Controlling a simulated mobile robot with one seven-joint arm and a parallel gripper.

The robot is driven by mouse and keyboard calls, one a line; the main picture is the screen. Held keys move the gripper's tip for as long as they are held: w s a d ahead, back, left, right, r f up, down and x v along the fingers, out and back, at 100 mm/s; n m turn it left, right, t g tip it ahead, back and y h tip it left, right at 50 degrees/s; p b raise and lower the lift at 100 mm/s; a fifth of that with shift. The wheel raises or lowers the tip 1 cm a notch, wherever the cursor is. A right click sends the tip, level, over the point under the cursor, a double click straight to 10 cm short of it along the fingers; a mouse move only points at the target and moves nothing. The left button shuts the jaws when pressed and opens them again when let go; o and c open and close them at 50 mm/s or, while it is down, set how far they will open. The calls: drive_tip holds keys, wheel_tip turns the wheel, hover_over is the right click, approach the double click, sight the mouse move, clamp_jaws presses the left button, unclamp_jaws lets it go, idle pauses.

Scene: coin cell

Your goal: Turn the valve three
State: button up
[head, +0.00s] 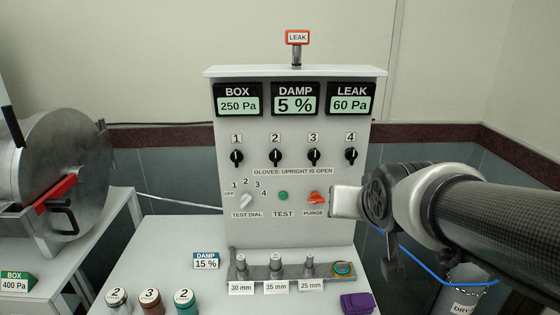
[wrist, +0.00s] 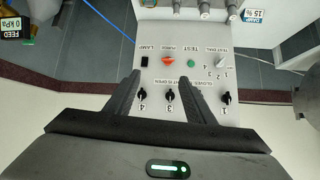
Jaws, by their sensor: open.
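Valve three (head: 313,157) is a black knob under the label 3 on the grey panel (head: 220,185), with its handle about upright. It also shows in the wrist view (wrist: 170,96), where the picture is upside down. My gripper (wrist: 160,76) is open and empty, its two dark fingers pointing towards the panel. Valve three and valve four (wrist: 141,97) both show in the gap between the fingers, apart from them as far as I can tell. Valve two is hidden behind the right finger in the wrist view. In the head view the fingers cannot be made out.
Valves one (head: 236,157), two (head: 275,157) and four (head: 351,156) look upright. The orange purge knob (head: 316,197), green test button (head: 283,196) and test dial (head: 246,200) sit below. Displays read BOX 250 Pa, DAMP 5 %, LEAK 60 Pa. Bottles (head: 150,301) stand front left.

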drive_tip(key=w+t, duration=0.1)
drive_tip(key=w, duration=0.4)
drive_tip(key=m+t+b, duration=0.1)
drive_tip(key=t, duration=0.6)
approach(315, 158)
drive_tip(key=shift+y, duration=0.4)
drive_tip(key=w+p, duration=0.1)
drive_tip(key=w, duration=0.3)
drive_tip(key=w+p, duration=0.1)
drive_tip(key=w, duration=0.4)
drive_tip(key=shift+w+d+r, duration=0.2)
drive_tip(key=shift+w+r, duration=0.05)
drive_tip(key=shift+w, duration=0.1)
drive_tip(key=c, duration=1.1)
drive_tip(key=shift+o, duration=0.2)
drive_tip(key=shift+f, duration=0.1)
